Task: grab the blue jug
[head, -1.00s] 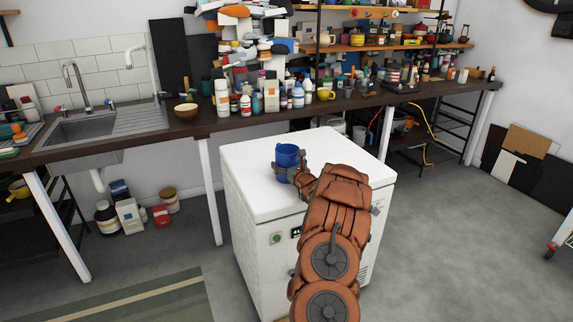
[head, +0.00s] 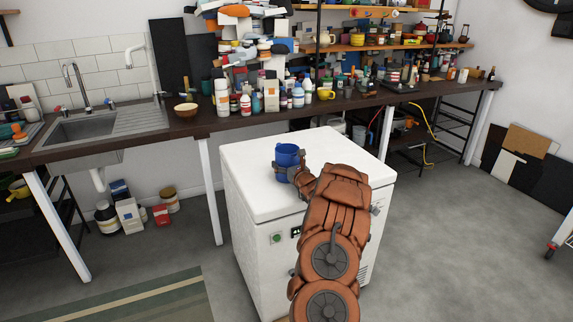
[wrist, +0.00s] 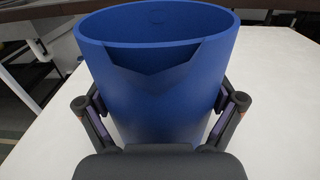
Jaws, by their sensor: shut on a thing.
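The blue jug (head: 288,156) is upright over the white top of a freezer-like cabinet (head: 245,170). In the wrist view the jug (wrist: 158,85) fills the middle, with its open rim and a V-shaped spout facing the camera. My gripper (head: 287,173) is shut on the jug, and its two fingers press on the left and right sides in the wrist view (wrist: 160,118). I cannot tell whether the jug's base touches the white top. The lower part of the jug is partly hidden by my gripper.
Behind the cabinet runs a dark worktop (head: 345,103) crowded with bottles, a yellow mug (head: 326,94) and other items. A sink (head: 85,125) is at the left. The white top around the jug is clear. Open floor (head: 440,240) lies to the right.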

